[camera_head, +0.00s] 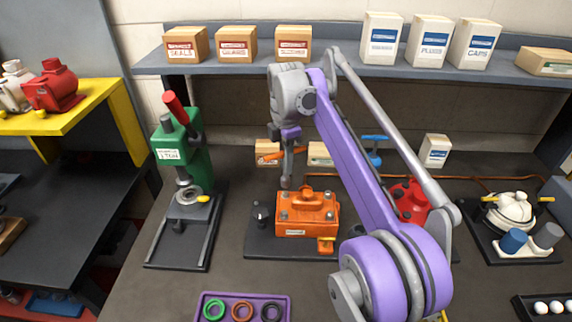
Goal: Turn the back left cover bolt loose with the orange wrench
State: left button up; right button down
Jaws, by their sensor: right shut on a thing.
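The orange motor housing (295,225) stands on a dark base plate in the middle of the bench, with bolts at the corners of its cover. My right gripper (288,148) is above the back left corner, shut on the orange wrench (268,157). I cannot tell whether the end sits on the bolt. My left gripper is not in view.
A green press (178,150) stands to the left. A blue-handled wrench (375,141) is behind my right arm, and a red motor (410,200) is partly hidden by it. A purple tray (243,296) with coloured rings lies in front. Boxes line the back shelf (340,68).

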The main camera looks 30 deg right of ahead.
aim_at(286, 177)
jog(key=m, duration=0.1)
jog(key=m+b, duration=0.1)
jog(key=m, duration=0.1)
jog(key=shift+f, duration=0.4)
jog(key=shift+s+r+m+p, duration=0.1)
jog(key=shift+r+m+p, duration=0.2)
jog(key=shift+m, duration=1.3)
jog(key=m, duration=0.2)
jog(key=m+p, duration=0.1)
jog(key=m, duration=0.1)
jog(key=shift+f, duration=0.4)
jog(key=m, duration=0.3)
jog(key=shift+f+p, duration=0.15)
jog(key=shift+p, duration=0.15)
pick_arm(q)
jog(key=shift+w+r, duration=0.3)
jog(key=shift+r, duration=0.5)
pick_arm(e)
jog(key=m, duration=0.4)
jog(key=shift+a+f, duration=0.1)
jog(key=shift+f, duration=0.2)
jog(key=shift+f+b, duration=0.35)
jog(key=shift+f, duration=0.9)
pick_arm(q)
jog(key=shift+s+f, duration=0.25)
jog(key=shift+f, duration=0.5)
